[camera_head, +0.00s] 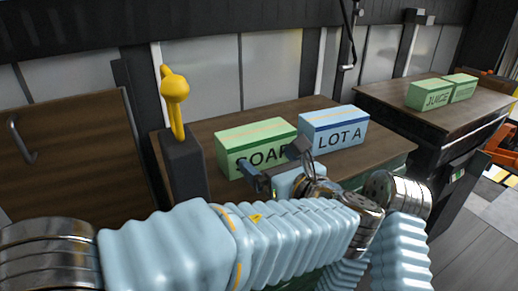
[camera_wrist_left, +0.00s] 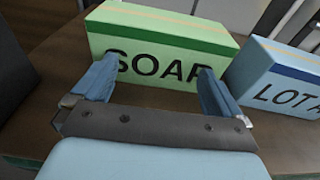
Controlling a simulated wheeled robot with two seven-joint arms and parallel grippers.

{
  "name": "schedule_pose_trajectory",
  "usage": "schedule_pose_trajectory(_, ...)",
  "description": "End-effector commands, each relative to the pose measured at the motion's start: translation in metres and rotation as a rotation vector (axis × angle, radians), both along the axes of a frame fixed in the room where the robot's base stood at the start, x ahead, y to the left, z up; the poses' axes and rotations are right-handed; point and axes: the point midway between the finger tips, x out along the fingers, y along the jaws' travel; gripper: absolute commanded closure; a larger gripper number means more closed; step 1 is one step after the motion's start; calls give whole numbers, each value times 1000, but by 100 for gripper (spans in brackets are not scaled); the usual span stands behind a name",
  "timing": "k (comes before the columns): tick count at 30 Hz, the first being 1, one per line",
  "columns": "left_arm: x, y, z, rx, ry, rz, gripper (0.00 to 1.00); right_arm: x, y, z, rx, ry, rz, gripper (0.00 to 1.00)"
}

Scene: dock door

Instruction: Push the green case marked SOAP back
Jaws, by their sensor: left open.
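The green case marked SOAP (camera_head: 256,142) sits on the brown wooden table, with a tan tape stripe along its top. It also shows in the left wrist view (camera_wrist_left: 160,60), filling the upper middle. My left gripper (camera_head: 274,162) is open and empty, just in front of the lettered face. In the left wrist view its two blue fingers (camera_wrist_left: 155,85) point at that face and partly cover the lettering's ends. I cannot tell whether the fingertips touch the case. My right gripper is not in view.
The blue case marked LOT A (camera_head: 334,130) stands close to the right of the green case. A dark post with a yellow handle (camera_head: 175,88) rises at the left. Green JUICE cases (camera_head: 429,95) sit on a farther table. Bare tabletop (camera_head: 228,121) shows behind the green case.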

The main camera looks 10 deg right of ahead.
Motion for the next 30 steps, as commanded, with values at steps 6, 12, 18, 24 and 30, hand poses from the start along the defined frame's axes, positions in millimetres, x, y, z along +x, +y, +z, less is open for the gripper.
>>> schedule_pose_trajectory(6, 11, 5, 0, 0, 0, 2, 0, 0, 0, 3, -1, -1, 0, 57)
schedule_pose_trajectory(12, 21, 8, 1, -1, 0, 2, 0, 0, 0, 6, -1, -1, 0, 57)
schedule_pose_trajectory(18, 30, 11, 1, -1, 0, 2, 0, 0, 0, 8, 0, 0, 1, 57)
schedule_pose_trajectory(24, 40, 15, 1, -1, 0, 2, 0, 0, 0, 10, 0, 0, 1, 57)
schedule_pose_trajectory(30, 49, 18, 1, -1, 0, 3, 0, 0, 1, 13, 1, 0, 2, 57)
